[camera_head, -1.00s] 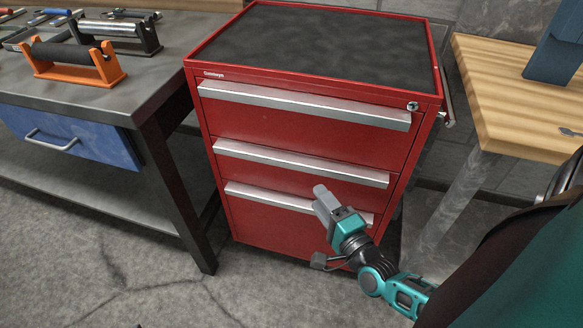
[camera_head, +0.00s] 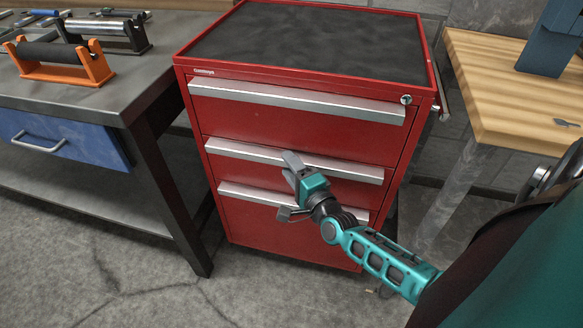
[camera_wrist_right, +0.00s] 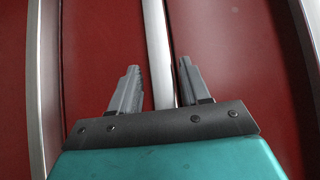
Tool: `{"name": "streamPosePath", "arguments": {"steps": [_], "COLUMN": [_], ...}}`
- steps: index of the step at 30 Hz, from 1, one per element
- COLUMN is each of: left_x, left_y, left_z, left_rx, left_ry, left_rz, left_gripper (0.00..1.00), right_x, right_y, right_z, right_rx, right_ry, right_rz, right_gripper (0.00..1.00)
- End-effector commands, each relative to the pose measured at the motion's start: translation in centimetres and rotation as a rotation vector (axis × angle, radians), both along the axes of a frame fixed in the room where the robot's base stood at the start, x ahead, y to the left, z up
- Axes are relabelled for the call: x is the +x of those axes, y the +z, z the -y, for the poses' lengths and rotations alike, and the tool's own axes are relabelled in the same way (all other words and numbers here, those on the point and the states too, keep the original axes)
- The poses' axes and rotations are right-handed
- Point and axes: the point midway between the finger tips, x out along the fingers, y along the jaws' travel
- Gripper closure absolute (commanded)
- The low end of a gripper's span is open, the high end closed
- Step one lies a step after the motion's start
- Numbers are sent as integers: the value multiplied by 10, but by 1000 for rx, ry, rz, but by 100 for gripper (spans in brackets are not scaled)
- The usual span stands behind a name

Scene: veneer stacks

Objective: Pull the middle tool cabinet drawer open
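The red tool cabinet (camera_head: 300,119) stands upright with its drawers shut. The middle drawer (camera_head: 236,174) has a long silver handle (camera_head: 240,153) along its top edge. My left gripper is not in view.
A grey workbench (camera_head: 150,82) with a blue drawer (camera_head: 60,140) stands left of the cabinet, holding an orange roller stand (camera_head: 62,68). A wooden-topped table (camera_head: 500,105) stands at the right. Bare concrete floor (camera_head: 170,300) lies in front of the cabinet.

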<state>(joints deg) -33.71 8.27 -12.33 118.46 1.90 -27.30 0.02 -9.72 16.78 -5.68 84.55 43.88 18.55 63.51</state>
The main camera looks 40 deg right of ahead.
Motion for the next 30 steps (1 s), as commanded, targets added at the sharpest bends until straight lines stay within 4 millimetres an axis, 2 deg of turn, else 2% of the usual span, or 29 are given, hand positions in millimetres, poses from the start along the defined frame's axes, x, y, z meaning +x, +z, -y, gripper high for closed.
{"name": "streamPosePath", "arguments": {"steps": [2,14,25,30], "left_x": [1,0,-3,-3], "left_y": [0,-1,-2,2], "left_z": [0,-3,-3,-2], "left_rx": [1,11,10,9], "left_ry": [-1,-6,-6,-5], "left_rz": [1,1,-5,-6], "left_gripper": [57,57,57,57], "right_x": [0,-1,-2,-8], "right_y": [0,-1,-3,-2], "right_z": [0,0,-1,-8], "right_rx": [0,0,1,2], "right_ry": [0,1,1,2], "right_rz": [0,-3,-7,-10], "right_gripper": [61,99,100,100]}}
